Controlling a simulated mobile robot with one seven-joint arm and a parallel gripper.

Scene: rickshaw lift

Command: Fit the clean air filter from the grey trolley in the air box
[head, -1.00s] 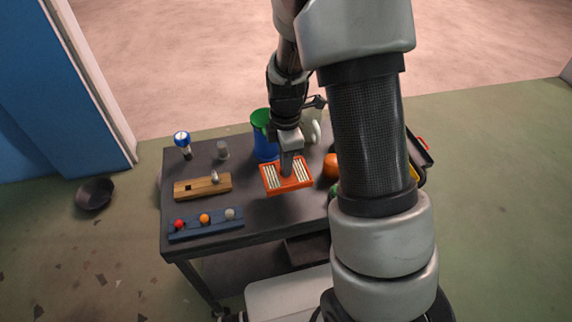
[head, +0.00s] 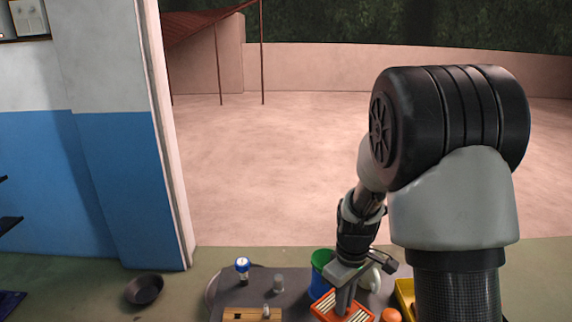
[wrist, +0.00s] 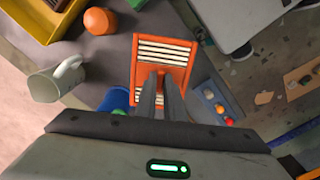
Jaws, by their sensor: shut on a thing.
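The air filter, an orange frame with white pleats, shows in the head view (head: 340,309) and in the wrist view (wrist: 165,48). My gripper (head: 345,298) points down at the filter's middle. In the wrist view its two fingers (wrist: 160,90) are close together and shut on the filter between the two pleated parts. The filter is over the dark grey trolley top (head: 298,296); I cannot tell whether it touches it. The head view cuts off the filter's near edge. I see no air box in these frames.
Close by are a blue bin with a green rim (head: 321,268), a pale mug (wrist: 55,82), an orange ball (wrist: 97,20) and a yellow tray (wrist: 45,32). A dark pan (head: 144,289) is on the floor.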

